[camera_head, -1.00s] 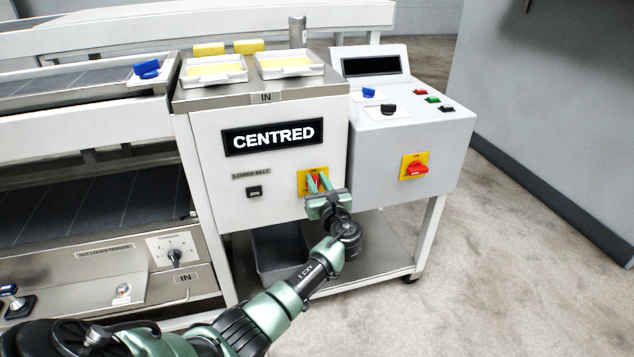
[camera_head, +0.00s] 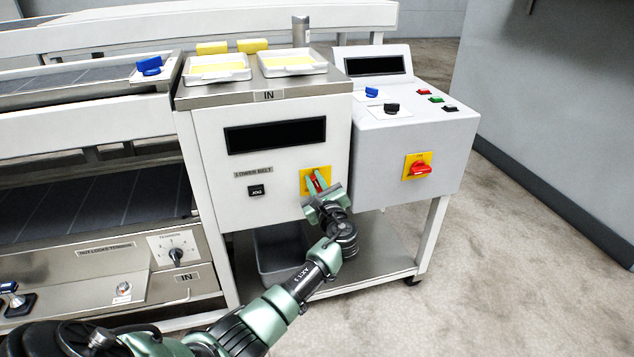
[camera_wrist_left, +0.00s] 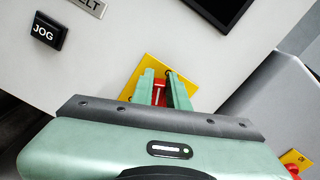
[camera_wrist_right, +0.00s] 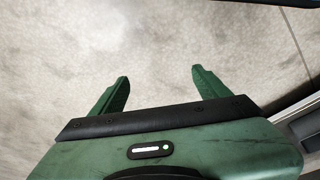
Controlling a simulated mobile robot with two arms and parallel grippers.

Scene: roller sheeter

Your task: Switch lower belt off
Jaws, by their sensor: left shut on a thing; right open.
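The lower belt's red rotary switch on its yellow plate (camera_head: 305,174) sits on the white panel, right of the "LOWER BELT" label (camera_head: 253,172) and the black JOG button (camera_head: 256,190). My left gripper (camera_head: 316,182) is shut on the red switch knob (camera_wrist_left: 159,94), with its green fingers on either side of it. The fingers hide part of the knob. The display (camera_head: 275,136) above is dark. My right gripper (camera_wrist_right: 158,88) is open and empty over bare floor in the right wrist view.
A second red switch on a yellow plate (camera_head: 419,168) is on the grey console (camera_head: 405,150) to the right. White trays (camera_head: 290,62) with yellow contents stand on top of the cabinet. A belt conveyor (camera_head: 90,205) is at the left. The floor at right is clear.

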